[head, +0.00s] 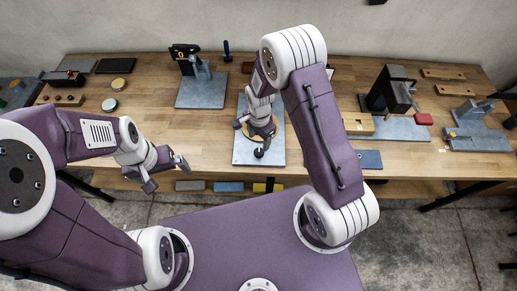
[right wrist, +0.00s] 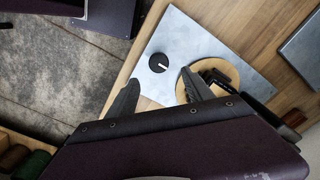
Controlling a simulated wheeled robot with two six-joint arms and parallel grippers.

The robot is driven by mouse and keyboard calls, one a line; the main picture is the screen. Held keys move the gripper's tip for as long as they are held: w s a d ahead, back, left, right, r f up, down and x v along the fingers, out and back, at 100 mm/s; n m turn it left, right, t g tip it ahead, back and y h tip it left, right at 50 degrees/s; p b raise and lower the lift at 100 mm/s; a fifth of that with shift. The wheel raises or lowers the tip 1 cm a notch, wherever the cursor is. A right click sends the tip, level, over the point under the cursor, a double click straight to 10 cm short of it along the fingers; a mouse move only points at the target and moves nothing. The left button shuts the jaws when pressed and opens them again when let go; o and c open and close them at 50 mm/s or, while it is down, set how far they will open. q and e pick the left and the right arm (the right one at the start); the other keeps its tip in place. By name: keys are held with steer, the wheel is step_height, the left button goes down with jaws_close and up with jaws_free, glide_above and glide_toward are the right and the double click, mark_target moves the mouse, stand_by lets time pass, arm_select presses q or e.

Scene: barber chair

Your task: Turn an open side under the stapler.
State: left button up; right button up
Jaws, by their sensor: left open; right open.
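A grey metal plate (head: 276,115) lies mid-bench under my right arm. In the right wrist view the plate (right wrist: 190,35) carries a round tan disc (right wrist: 232,70) and a black knob (right wrist: 158,62) with a pale mark. A dark device, perhaps the stapler (right wrist: 216,79), reaches over the disc; my right gripper hides much of it. The disc's edge and open sides cannot be made out. My left gripper (head: 166,176) is open and empty before the bench's front edge.
Another grey plate (head: 201,92) with a black device stands left of the middle plate. A black press-like device (head: 393,92) stands to the right. Small round pieces lie at the far left. Bare wood (head: 150,120) separates the left items from the plates.

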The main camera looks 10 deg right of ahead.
mark_target(259, 152)
steer(key=shift+f, duration=0.1)
step_height(259, 152, down, 8)
steer(key=shift+s+f+p, duration=0.1)
steer(key=shift+p, duration=1.05)
steer(key=shift+f, duration=0.35)
jaws_close()
